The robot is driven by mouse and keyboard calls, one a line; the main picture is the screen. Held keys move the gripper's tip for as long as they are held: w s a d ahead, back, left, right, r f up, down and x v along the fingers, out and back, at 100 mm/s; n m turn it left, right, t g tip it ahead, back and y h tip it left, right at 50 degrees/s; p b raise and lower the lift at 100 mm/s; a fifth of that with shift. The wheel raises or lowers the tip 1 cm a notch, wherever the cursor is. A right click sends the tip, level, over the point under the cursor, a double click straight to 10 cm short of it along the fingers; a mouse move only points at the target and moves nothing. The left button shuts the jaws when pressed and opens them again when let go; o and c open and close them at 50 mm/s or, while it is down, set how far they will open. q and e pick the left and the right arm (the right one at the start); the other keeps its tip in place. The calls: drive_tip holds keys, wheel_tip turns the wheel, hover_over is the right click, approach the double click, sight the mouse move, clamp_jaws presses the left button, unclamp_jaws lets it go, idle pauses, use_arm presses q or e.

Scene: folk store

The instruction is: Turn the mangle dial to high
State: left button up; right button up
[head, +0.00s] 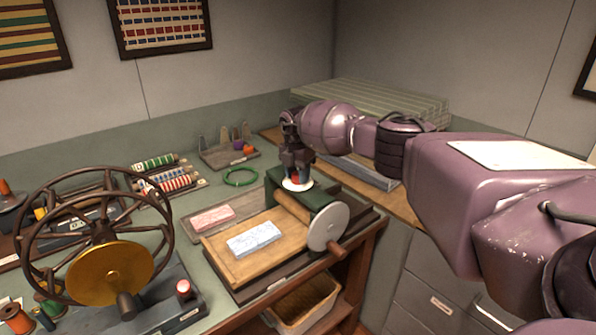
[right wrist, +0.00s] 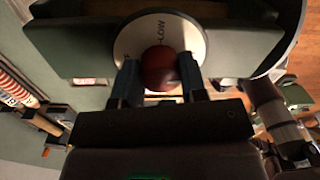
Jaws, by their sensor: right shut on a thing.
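The mangle (head: 325,196) is a green-topped press with a wooden roller and a grey side wheel, on a wooden board at the table's right end. Its dial is a white disc (head: 297,186) with a red knob on the green top. In the right wrist view the disc (right wrist: 190,35) shows the word LOW, and the red knob (right wrist: 159,68) sits between the fingers. My right gripper (head: 297,170) points down over the dial and is shut on the red knob. The rest of the dial's markings are hidden or unreadable. My left gripper is not in view.
A folded blue-white cloth (head: 254,239) and a pink cloth (head: 212,218) lie in front of and beside the mangle. A large spinning wheel (head: 100,235) stands at left. A green ring (head: 240,177) lies behind. A basket (head: 303,305) sits on the shelf below.

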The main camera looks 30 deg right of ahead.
sight(297, 173)
idle(0.4)
drive_tip(key=o, duration=0.9)
drive_tip(key=shift+o, duration=0.2)
wheel_tip(297, 173, up, 11)
drive_tip(key=shift+w, duration=0.25)
drive_tip(key=shift+f, duration=0.1)
